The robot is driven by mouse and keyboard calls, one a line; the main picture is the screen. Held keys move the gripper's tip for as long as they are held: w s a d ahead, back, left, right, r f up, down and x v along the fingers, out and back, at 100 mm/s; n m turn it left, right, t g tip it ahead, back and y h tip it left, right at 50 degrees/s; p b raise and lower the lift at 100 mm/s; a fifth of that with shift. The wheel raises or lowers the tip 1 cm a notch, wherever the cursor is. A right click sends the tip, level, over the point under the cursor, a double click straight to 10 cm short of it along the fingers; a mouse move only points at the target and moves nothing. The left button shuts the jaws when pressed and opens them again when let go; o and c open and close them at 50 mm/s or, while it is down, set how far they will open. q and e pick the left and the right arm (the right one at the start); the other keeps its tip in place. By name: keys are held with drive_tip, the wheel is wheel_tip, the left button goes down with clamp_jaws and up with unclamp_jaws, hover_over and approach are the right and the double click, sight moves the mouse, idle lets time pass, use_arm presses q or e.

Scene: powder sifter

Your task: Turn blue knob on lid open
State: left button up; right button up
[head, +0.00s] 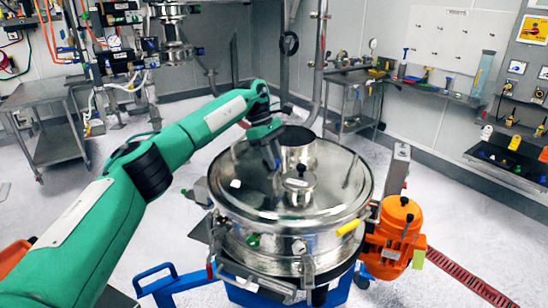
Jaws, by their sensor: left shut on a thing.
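The round steel sifter (290,235) stands in the middle of the head view with its shiny lid (245,190) on top. The lid carries a raised steel cap with a small dark knob (301,169), and a taller open steel cylinder (299,150) behind it. My left gripper (272,160) reaches down over the lid's back left part, left of the cylinder. It is shut on a small part there, mostly hidden by the fingers. No blue knob shows clearly on the lid. My right gripper is out of view.
An orange motor (398,222) is at the sifter's right side. A blue frame handle (165,280) sticks out at front left. A yellow grip (348,228) and clamps line the rim. A steel cart (50,125) and a wall shelf (435,92) stand farther back.

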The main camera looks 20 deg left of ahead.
use_arm(q)
drive_tip(key=shift+r, duration=0.1)
drive_tip(key=o, duration=1)
drive_tip(key=p+v, duration=0.1)
drive_tip(key=v, duration=1.2)
drive_tip(key=shift+a+r, duration=0.2)
drive_tip(key=shift+r, duration=0.1)
drive_tip(key=shift+w, duration=0.1)
